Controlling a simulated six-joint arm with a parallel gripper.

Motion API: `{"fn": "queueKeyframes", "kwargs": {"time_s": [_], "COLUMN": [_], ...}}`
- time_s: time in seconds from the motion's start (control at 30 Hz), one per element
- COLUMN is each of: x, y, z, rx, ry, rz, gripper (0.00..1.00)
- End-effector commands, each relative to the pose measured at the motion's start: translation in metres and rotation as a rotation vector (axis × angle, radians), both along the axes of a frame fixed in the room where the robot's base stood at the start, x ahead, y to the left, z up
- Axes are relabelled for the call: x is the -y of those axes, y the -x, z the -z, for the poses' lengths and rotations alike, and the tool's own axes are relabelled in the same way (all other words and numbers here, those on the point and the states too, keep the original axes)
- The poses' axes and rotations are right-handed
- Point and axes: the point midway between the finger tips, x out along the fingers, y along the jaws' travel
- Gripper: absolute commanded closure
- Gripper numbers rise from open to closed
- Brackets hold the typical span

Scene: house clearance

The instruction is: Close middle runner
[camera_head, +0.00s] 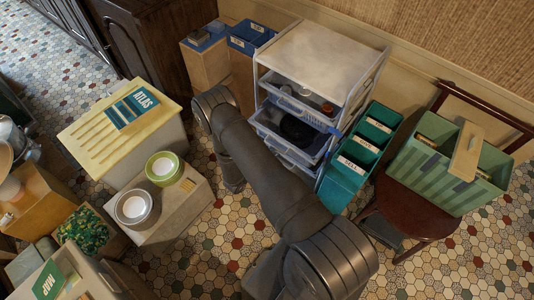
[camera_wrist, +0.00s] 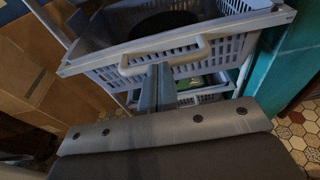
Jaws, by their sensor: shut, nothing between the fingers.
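A white drawer unit (camera_head: 318,48) with pull-out baskets stands against the wall. Its middle runner (camera_head: 290,135), a pale lattice basket, sticks out and holds a dark round thing (camera_head: 298,128). In the wrist view the middle runner (camera_wrist: 188,57) fills the upper part, with its handle (camera_wrist: 165,54) in front and the dark thing (camera_wrist: 163,22) inside. My gripper (camera_wrist: 157,84) is shut and empty, its fingertips close to the handle; I cannot tell whether they touch.
The upper basket (camera_head: 312,104) is also out, with small items. A lower basket (camera_wrist: 200,97) sits below. A teal compartment box (camera_head: 361,150) stands close on the right, cardboard boxes (camera_head: 206,66) on the left. A chair holds a green crate (camera_head: 432,177).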

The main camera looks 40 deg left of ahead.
Motion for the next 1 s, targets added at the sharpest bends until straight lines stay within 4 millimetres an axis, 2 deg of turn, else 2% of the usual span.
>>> {"fn": "queueKeyframes", "kwargs": {"time_s": [0.27,0.37,0.8,1.0], "x": [0.000,-0.001,-0.001,-0.001], "y": [0.007,0.020,0.103,0.128], "z": [-0.001,-0.004,-0.020,-0.026], "rx": [0.000,0.000,0.000,0.000], "ry": [0.001,0.002,0.000,-0.001], "rz": [-0.002,-0.005,-0.005,-0.003], "gripper": [1.00,1.00,1.00,1.00]}}
